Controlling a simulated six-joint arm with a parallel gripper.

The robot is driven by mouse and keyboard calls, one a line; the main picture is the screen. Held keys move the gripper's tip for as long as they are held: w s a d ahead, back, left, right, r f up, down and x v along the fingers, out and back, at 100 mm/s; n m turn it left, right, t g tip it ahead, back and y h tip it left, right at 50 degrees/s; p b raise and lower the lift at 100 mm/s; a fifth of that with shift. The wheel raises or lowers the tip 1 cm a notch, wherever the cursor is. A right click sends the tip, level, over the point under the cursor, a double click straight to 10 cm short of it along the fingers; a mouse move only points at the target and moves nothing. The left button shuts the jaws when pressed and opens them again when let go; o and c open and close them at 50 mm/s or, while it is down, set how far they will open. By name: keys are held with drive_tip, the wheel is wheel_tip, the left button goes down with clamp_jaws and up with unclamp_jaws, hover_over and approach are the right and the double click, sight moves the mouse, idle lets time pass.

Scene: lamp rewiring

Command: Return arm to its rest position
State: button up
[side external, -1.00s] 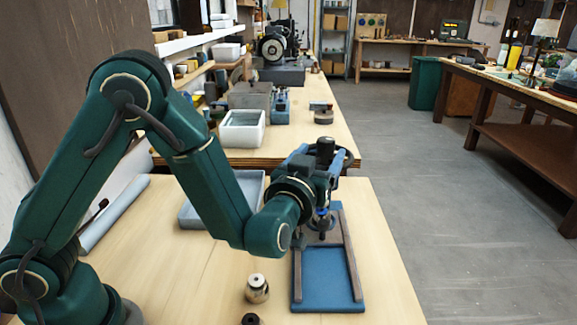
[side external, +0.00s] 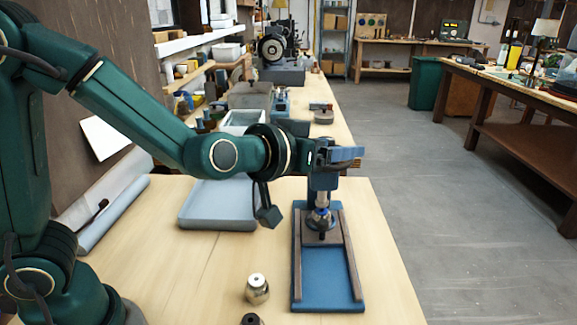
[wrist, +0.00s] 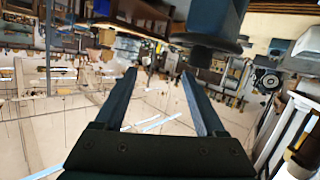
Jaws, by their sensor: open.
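My arm is stretched level over the bench in the side view, with my gripper (side external: 345,154) in front of the upper part of the blue press (side external: 323,180). In the wrist view the two dark fingers of my gripper (wrist: 158,73) are apart with nothing between them. A large dark blue block shows just beyond the right finger; I cannot tell if it touches. The press stands on its blue base plate (side external: 327,280), its silver spindle pointing down. My gripper hides part of the press top.
A silver cylindrical part (side external: 257,289) stands on the bench (side external: 205,285), with a small dark part (side external: 251,319) near it. A shallow grey tray (side external: 218,207) lies left of the press. A rolled sheet (side external: 113,214) lies by the wall. The bench front is mostly clear.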

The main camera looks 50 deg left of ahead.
drive_tip(key=s+a+f+g, duration=0.1)
drive_tip(key=s+f+g, duration=0.1)
drive_tip(key=s, duration=0.5)
drive_tip(key=s+a+f+m+g, duration=0.1)
drive_tip(key=s+g, duration=0.3)
drive_tip(key=s, duration=0.4)
drive_tip(key=s+a+f+g, duration=0.3)
drive_tip(key=s, duration=0.5)
drive_tip(key=shift+a+m+h, duration=0.2)
drive_tip(key=shift+m+h, duration=0.1)
drive_tip(key=shift+m, duration=0.1)
